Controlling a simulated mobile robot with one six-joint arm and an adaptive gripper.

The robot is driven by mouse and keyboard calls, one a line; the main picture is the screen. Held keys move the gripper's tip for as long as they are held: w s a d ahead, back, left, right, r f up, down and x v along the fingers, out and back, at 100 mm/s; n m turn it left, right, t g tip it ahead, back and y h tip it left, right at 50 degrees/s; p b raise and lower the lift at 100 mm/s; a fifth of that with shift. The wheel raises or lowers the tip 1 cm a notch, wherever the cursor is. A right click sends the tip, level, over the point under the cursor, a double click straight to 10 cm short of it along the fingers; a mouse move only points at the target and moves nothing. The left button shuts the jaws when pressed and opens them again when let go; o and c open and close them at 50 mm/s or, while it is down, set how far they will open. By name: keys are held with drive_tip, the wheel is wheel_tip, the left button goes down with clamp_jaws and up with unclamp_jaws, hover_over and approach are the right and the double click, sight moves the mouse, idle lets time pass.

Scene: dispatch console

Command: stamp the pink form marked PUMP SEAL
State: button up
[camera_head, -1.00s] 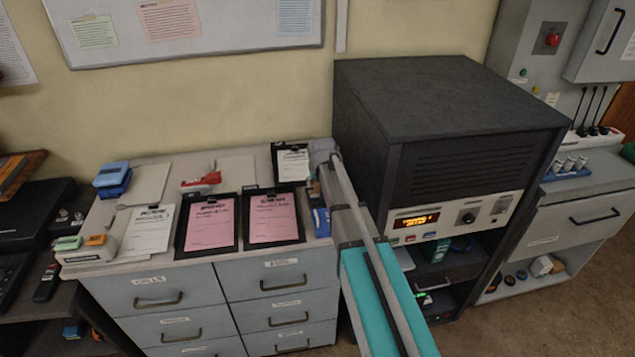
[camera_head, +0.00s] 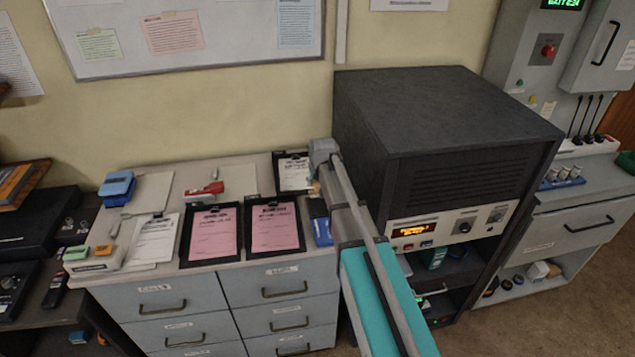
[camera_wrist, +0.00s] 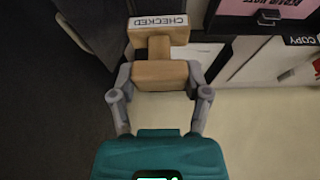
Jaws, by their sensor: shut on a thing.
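My gripper (camera_wrist: 160,82) is shut on a wooden stamp (camera_wrist: 158,48) whose end label reads CHECKED. In the head view my arm hides most of the gripper, near the right end of the cabinet top. Two pink forms lie on black clipboards side by side: a left pink form (camera_head: 214,236) and a right pink form (camera_head: 273,229). Their headings are too blurred to tell which says PUMP SEAL. Part of a pink form (camera_wrist: 262,6) on a dark clipboard shows at the wrist view's top right, apart from the stamp.
A white form (camera_head: 155,240) lies left of the pink ones, another white form (camera_head: 295,174) behind them. A red stapler (camera_head: 206,193) and a blue device (camera_head: 117,187) stand at the back. A blue box (camera_head: 321,228) is beside my arm. The tall dark cabinet (camera_head: 440,120) blocks the right.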

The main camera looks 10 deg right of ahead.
drive_tip(key=shift+r+p, duration=1)
drive_tip(key=shift+r, duration=0.25)
drive_tip(key=shift+s+f, duration=0.1)
drive_tip(key=shift+f, duration=0.05)
